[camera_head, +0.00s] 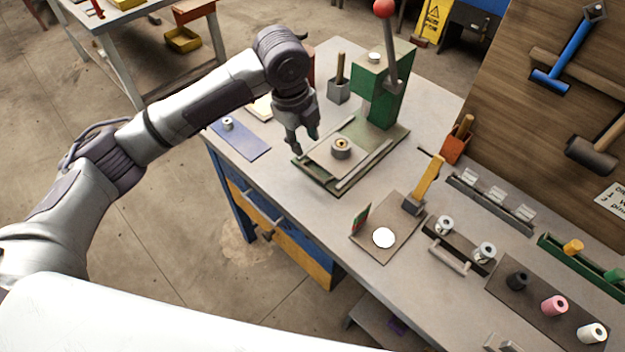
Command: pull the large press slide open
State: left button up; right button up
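The press (380,95) is green with a red-knobbed lever and stands on a green base toward the back of the workbench. Its slide (325,152) is a light plate between rails on that base, with a round metal piece (341,147) on it. My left gripper (303,143) points down over the left part of the press base, close to the slide's left edge. Its fingers look apart, with nothing visible between them. I cannot tell whether it touches the slide. My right gripper is not in view.
A blue mat (240,140) with a small metal part lies left of the press. A brown board (385,225) with a white disc, a handled carrier (458,248) and spool trays fill the right side. A tool panel (550,60) stands behind.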

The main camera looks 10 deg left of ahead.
aim_at(314, 174)
pick_arm(q)
jog(key=f, duration=0.4)
jog(key=w+d+f+p, duration=0.1)
jog(key=f, duration=0.4)
jog(key=w+f+p, duration=0.1)
jog(key=f, duration=0.3)
jog(key=shift+w+d+f, duration=0.1)
jog(key=shift+d+f, duration=0.1)
jog(key=shift+d, duration=0.05)
grip_shut()
